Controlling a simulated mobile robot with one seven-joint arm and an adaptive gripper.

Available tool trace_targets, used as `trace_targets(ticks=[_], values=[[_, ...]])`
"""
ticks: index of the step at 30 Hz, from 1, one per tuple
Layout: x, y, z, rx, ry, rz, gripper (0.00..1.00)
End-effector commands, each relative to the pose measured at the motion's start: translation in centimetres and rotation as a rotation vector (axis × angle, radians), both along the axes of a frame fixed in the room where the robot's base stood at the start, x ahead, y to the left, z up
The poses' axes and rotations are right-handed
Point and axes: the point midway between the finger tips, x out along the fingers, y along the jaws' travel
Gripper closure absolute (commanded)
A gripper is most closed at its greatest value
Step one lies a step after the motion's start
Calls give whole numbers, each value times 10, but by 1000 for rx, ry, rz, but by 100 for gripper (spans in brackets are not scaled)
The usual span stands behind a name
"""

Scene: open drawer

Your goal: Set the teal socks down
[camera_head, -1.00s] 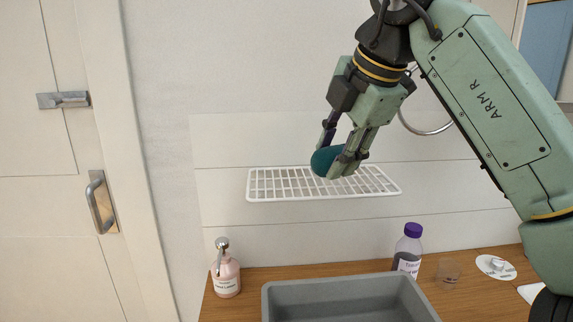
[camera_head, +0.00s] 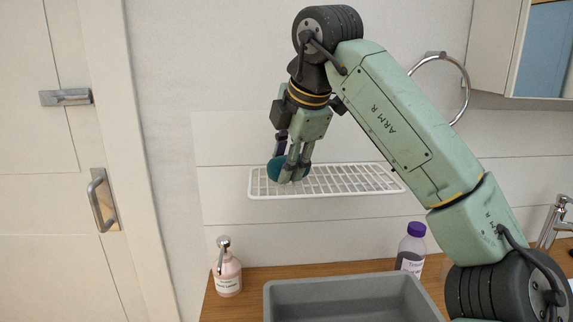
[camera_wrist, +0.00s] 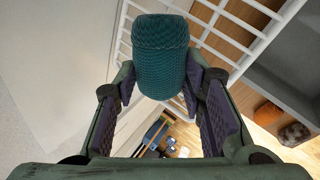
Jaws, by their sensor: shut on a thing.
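The teal socks (camera_head: 276,169) are a rolled, rounded bundle between the fingers of my gripper (camera_head: 289,172). My gripper points down and is shut on them at the left part of the white wire rack (camera_head: 345,192) on the wall. In the wrist view the teal socks (camera_wrist: 160,55) fill the top middle between the two finger pads of my gripper (camera_wrist: 165,95), with the rack bars (camera_wrist: 235,45) behind them. The socks look at or just above the rack bars; I cannot tell whether they touch. The rest of the rack is bare.
Below the rack, a wooden counter (camera_head: 245,282) holds a pink lotion bottle (camera_head: 228,275), a grey basin (camera_head: 340,285) and a purple-capped bottle (camera_head: 411,250). A towel ring (camera_head: 464,95) hangs at right. A door with a handle (camera_head: 103,200) is at left.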

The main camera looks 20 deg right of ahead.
Motion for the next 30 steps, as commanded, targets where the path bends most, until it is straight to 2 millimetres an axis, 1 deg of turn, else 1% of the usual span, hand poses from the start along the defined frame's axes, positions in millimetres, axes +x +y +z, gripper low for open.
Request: trace_targets(ticks=[3, 6, 7, 15, 16, 25, 28, 30], values=[[0, 0, 1, 0, 0, 0, 95], [0, 0, -3, 0, 0, 0, 95], [0, 0, -3, 0, 0, 0, 62], [0, 0, -1, 0, 0, 0, 44], [0, 0, -1, 0, 0, 0, 43], [0, 0, 0, 0, 0, 0, 43], [-2, -1, 8, -1, 0, 0, 43], [-7, -2, 18, -1, -1, -2, 43]])
